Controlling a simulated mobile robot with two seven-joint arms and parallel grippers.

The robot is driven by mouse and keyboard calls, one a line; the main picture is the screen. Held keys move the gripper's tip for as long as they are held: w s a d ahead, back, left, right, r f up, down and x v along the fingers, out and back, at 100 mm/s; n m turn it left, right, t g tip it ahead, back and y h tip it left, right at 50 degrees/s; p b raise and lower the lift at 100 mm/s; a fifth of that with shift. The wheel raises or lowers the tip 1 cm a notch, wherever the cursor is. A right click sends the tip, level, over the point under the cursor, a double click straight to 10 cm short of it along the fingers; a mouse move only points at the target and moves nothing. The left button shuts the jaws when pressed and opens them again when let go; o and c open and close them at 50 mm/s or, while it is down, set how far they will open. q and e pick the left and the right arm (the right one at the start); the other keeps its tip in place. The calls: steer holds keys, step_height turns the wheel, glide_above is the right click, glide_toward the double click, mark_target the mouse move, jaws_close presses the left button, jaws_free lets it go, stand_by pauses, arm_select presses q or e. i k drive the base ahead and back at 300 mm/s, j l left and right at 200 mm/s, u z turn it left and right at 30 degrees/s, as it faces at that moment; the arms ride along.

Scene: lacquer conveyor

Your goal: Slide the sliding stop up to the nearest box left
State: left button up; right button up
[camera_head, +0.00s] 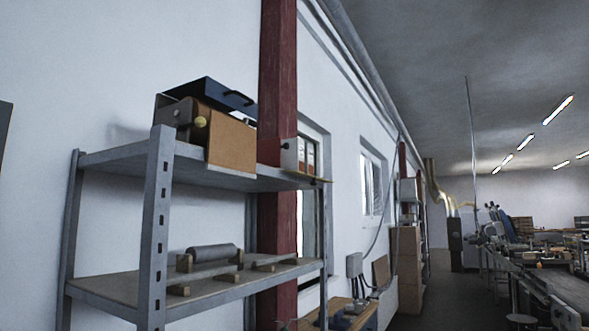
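A grey metal piece with a round yellow knob (183,112) stands on the upper shelf at its front left corner. It looks like the sliding stop, but I cannot be sure. A brown box (231,141) is close to its right; I cannot tell whether they touch. A dark blue case with a handle (212,93) shows behind and above them. Neither of my grippers is in view.
The grey metal shelf (161,210) stands against the white wall by a red column (278,70). Its lower board holds a grey roller (211,252) on wooden blocks. Open floor (428,295) lies right.

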mark_target(268, 150)
steer(key=i+l+u, duration=0.15)
steer(key=u, duration=0.2)
steer(key=i+l+u, duration=0.1)
steer(key=l+u, duration=0.2)
steer(key=i+l+u, duration=0.15)
steer(key=u, duration=0.2)
steer(key=i+l+u, duration=0.15)
steer(key=l, duration=0.3)
steer(key=l+u, duration=0.15)
steer(key=l, duration=0.3)
steer(key=i+l, duration=0.15)
steer(key=l, duration=0.85)
steer(key=i+l+u, duration=0.15)
steer(key=l, duration=1.8)
steer(key=i+u, duration=0.05)
steer(key=i, duration=0.05)
